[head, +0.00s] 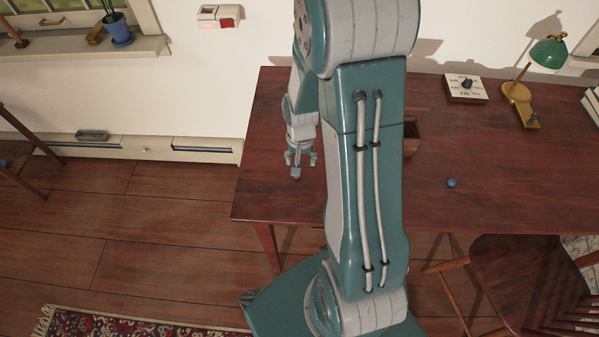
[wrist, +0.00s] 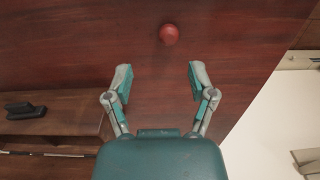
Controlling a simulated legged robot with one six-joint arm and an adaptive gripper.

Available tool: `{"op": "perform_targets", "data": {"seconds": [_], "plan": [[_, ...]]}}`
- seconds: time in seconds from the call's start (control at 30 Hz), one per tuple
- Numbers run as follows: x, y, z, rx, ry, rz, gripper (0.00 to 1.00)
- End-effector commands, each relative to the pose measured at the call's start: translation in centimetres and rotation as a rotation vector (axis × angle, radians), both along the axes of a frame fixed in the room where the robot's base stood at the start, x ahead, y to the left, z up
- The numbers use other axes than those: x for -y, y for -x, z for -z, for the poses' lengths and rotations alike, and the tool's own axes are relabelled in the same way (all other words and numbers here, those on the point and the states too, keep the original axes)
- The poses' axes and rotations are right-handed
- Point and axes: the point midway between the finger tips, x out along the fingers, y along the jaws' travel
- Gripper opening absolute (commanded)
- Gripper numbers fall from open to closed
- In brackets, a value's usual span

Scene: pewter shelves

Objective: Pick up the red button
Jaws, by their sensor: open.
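The red button (wrist: 169,34) is a small round red piece on the dark red-brown wooden tabletop, near the top of the wrist view. My gripper (wrist: 160,74) is open and empty. Its two fingers are spread, and the button lies beyond the fingertips, roughly in line with the gap between them. In the head view my gripper (head: 299,158) hangs above the left part of the desk (head: 260,190). I cannot clearly make out the red button there.
A blue round piece (head: 451,183) lies on the desk at right. A box with a dial (head: 465,88) and a green lamp (head: 549,52) stand at the back. A wooden chair (head: 510,275) is at the front right. A dark object (wrist: 25,110) shows in the wrist view.

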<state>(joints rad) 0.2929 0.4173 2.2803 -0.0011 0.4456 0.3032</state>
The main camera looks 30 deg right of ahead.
Motion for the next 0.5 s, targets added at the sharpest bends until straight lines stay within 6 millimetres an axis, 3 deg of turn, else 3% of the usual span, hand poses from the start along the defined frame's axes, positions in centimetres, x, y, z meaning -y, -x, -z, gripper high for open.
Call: {"op": "perform_targets", "data": {"seconds": [0.5], "plan": [[0.4, -0.1, 5.4, 0.001, -0.004, 0.000, 0.72]]}}
